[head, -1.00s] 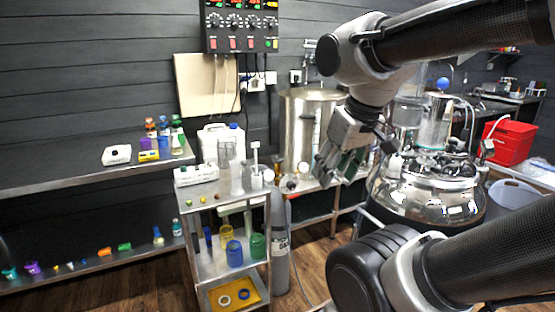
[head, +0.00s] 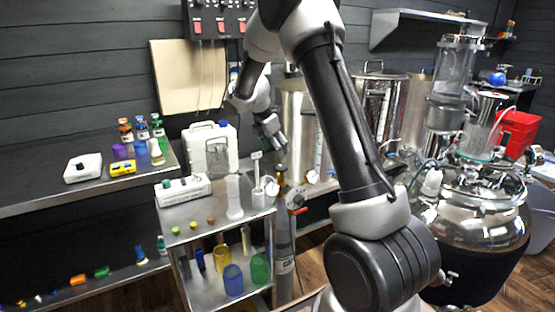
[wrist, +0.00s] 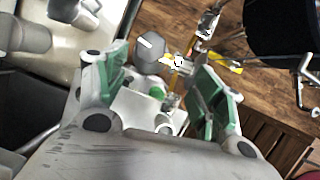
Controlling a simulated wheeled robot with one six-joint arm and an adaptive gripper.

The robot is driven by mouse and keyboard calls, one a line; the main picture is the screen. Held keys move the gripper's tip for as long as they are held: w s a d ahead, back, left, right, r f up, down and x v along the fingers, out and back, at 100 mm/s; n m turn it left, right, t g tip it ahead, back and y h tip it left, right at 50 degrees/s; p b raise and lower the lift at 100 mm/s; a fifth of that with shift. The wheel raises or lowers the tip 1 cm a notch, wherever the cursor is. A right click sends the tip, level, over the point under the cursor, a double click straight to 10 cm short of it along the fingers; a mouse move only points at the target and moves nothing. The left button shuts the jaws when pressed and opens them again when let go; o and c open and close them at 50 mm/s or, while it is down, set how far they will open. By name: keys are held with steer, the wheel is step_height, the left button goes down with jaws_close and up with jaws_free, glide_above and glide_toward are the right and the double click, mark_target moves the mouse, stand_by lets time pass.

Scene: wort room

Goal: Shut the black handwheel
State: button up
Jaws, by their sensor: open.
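In the head view my gripper (head: 273,131) hangs high, in front of the steel vessel (head: 297,110) and above the grey gas cylinder (head: 285,250). The handwheel is too small to make out clearly in the head view.
A metal cart (head: 240,208) with a white box (head: 184,189) stands left of the cylinder. A white jerrycan (head: 210,148) stands behind it. A red-handled valve (head: 296,200) is near the cylinder's top. A glossy round kettle (head: 480,205) is at the right.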

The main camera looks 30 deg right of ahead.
mark_target(280, 166)
steer(key=shift+n, duration=0.4)
steer(key=x, duration=0.3)
steer(key=w+x, duration=0.1)
steer(key=x, duration=0.5)
steer(key=shift+w+f, duration=0.3)
steer(key=shift+w, duration=0.15)
steer(key=shift+c, duration=0.2)
steer(key=c, duration=1)
